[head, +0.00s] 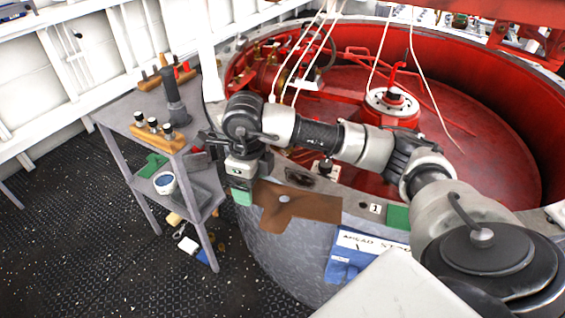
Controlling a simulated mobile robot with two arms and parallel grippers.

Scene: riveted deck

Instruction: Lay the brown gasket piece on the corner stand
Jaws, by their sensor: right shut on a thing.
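The brown gasket piece (312,205) is a flat, irregular brown sheet at the front of the red tank's rim. Its left end is by the tips of my right gripper (248,180), which points down and is shut on it. The gripper hides part of that end, and I cannot tell whether the sheet still rests on the rim. The corner stand (112,112) is a grey, two-level table to the left of the gripper, apart from the gasket piece. My left gripper is not in view.
The stand's top holds a wooden block with knobs (158,134) and a dark upright tool (174,98). A white-and-blue cup (165,183) is on its lower shelf. The large red tank (462,165) fills the right. Small items lie on the floor.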

